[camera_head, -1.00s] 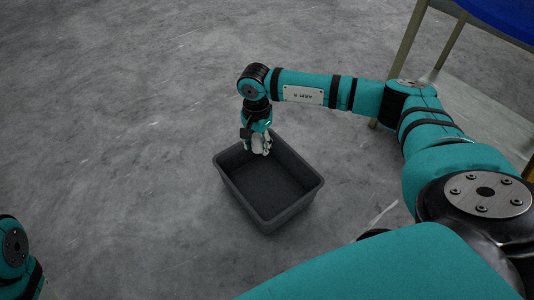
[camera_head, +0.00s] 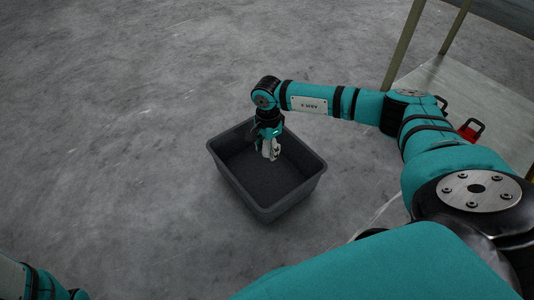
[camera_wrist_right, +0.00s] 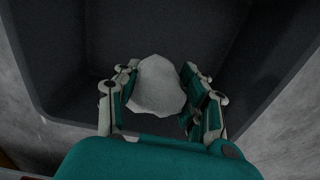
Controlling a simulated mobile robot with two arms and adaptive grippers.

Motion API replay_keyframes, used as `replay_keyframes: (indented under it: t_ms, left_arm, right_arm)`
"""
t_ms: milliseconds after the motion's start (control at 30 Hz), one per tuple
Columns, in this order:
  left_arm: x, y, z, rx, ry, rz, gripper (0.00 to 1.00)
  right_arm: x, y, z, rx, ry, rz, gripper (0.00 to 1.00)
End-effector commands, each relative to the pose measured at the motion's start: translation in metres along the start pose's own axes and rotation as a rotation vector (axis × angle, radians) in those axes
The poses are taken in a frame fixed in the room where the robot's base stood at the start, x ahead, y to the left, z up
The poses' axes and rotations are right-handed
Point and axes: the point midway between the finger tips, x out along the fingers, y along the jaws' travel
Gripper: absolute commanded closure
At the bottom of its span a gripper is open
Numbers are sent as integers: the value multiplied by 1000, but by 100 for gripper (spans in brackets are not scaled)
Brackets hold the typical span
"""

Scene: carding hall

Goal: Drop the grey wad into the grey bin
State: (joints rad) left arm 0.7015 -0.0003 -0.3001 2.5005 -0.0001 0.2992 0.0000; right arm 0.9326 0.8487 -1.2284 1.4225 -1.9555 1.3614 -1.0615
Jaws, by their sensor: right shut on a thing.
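The grey bin (camera_head: 277,210) is a dark open-topped box standing on the floor in the head view. My right gripper (camera_head: 270,154) is over the inside of the bin, fingers pointing down. In the right wrist view the gripper (camera_wrist_right: 158,95) is shut on the grey wad (camera_wrist_right: 158,88), a pale rounded lump between its two fingers. Dark bin walls (camera_wrist_right: 55,60) surround it in that view. In the head view the wad cannot be told apart from the pale fingers. My left gripper is out of view; only a bit of my left arm shows at the lower left.
A pale board or low shelf (camera_head: 470,100) with upright posts stands at the right, behind my right arm. A red object with a dark handle (camera_head: 470,130) is on it. The concrete floor (camera_head: 110,120) left of the bin is clear.

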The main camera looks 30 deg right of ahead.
Motion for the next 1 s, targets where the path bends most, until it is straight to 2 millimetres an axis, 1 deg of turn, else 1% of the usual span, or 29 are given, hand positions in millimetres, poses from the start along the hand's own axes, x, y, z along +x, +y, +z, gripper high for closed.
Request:
replay_keyframes:
  t_ms: [267,300,500,800,867,967,1000]
  left_arm:
    - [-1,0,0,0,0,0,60]
    - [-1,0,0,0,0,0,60]
    - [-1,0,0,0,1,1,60]
    - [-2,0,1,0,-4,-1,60]
    - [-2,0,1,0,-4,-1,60]
    - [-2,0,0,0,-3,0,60]
    - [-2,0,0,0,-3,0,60]
  right_arm:
    - [1,0,0,-1,0,0,76]
    - [1,0,0,-1,0,0,57]
    - [1,0,0,-1,0,0,32]
    - [-2,0,0,-1,0,-1,32]
    - [-7,-1,0,-2,-1,-3,32]
    - [-21,-1,0,-2,-1,-4,32]
    - [-29,-1,0,-3,-1,-5,32]
